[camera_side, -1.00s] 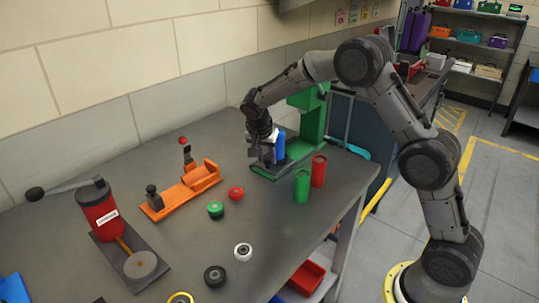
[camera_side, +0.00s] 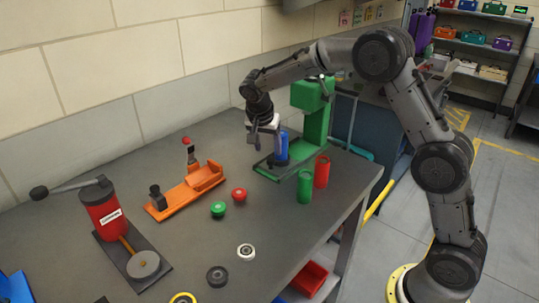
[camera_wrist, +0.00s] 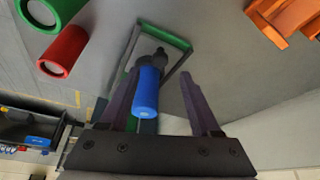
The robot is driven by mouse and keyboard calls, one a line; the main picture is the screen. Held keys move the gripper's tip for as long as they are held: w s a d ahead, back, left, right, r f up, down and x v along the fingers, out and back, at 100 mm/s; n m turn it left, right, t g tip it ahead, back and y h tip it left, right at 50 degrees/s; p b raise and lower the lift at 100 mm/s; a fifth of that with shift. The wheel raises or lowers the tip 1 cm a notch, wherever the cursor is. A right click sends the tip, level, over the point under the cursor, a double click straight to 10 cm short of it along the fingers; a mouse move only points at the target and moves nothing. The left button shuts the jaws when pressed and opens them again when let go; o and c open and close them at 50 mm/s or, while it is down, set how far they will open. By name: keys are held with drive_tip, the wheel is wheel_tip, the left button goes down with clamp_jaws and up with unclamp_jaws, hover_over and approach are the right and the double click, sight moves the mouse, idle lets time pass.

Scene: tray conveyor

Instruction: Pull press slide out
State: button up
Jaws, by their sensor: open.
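The green press (camera_side: 316,110) stands at the back right of the workbench, with a low green frame-like slide (camera_side: 268,172) at its foot. A blue cylinder (camera_side: 282,152) with a dark end stands at the slide. In the wrist view the blue cylinder (camera_wrist: 146,92) shows between my fingers, nearer the left one, and the slide's frame (camera_wrist: 178,36) lies beyond it. My gripper (camera_side: 262,148) is open above the slide, just left of the cylinder in the side view. Its two fingers (camera_wrist: 158,75) are spread. Whether either finger touches the cylinder I cannot tell.
A green cup (camera_side: 305,187) and a red cup (camera_side: 322,171) stand close in front of the press. An orange fixture (camera_side: 187,193) and a red press with a lever (camera_side: 104,212) are to the left. Several small round parts lie on the open bench between.

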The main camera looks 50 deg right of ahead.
drive_tip(key=v, duration=0.8)
drive_tip(key=shift+r, duration=0.1)
drive_tip(key=s+r+t, duration=0.2)
drive_tip(key=s+r, duration=0.5)
drive_tip(key=r, duration=0.3)
drive_tip(key=s+r+n+t+y, duration=0.1)
drive_tip(key=s+r+n, duration=0.1)
drive_tip(key=s, duration=0.8)
drive_tip(key=s+a+f+n+y, duration=0.1)
drive_tip(key=s+a+f+n, duration=0.1)
drive_tip(key=s+f+n, duration=0.3)
drive_tip(key=s+a+f+n+y, duration=0.2)
drive_tip(key=s+f+n, duration=0.3)
drive_tip(key=s, duration=0.6)
drive_tip(key=shift+a+f+n+t, duration=0.3)
drive_tip(key=shift+a+n+t, duration=0.1)
drive_tip(key=shift+n, duration=0.4)
